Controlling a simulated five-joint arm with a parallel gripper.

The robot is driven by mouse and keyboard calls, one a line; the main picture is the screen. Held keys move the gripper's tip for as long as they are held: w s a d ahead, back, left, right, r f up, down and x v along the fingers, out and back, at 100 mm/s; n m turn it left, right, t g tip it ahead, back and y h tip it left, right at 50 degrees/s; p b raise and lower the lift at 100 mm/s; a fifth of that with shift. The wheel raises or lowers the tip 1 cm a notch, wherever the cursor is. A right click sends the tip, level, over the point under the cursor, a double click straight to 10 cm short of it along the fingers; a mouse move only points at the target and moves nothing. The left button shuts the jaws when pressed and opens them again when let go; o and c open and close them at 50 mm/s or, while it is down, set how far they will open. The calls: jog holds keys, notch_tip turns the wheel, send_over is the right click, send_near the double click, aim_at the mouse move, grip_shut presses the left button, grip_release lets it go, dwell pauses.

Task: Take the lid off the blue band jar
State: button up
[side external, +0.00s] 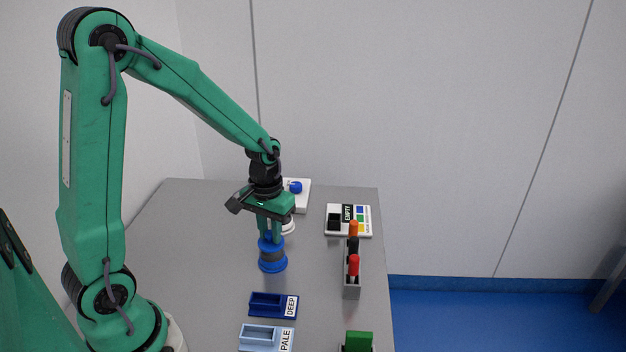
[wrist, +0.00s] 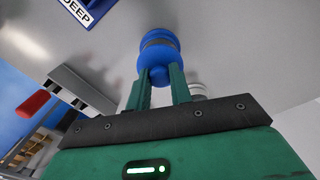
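The blue band jar (side external: 272,262) stands upright on the grey table, with blue at the top and bottom and a grey band around its middle. It also shows in the wrist view (wrist: 160,40). Its blue lid (side external: 266,243) is on top of it. My gripper (side external: 270,236) points straight down over the jar, and its two green fingers stand either side of the lid's knob (wrist: 159,75). The knob seems to fill the gap, but I cannot tell whether the fingers press on it. The fingers hide part of the lid.
A dark blue DEEP tray (side external: 265,304) and a pale blue PALE tray (side external: 259,334) lie in front. A grey rack (side external: 351,288) with coloured upright pieces stands right. A white object (side external: 289,226) is close behind my gripper.

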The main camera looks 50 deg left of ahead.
grip_shut()
jog(key=shift+r, duration=0.1)
jog(key=shift+r, duration=0.75)
jog(key=r, duration=0.1)
jog(key=d+r, duration=0.1)
jog(key=r, duration=0.1)
jog(key=shift+s, duration=0.1)
jog(key=s+d+r, duration=0.4)
jog(key=d+r, duration=0.2)
jog(key=d, duration=0.4)
jog(key=shift+r, duration=0.15)
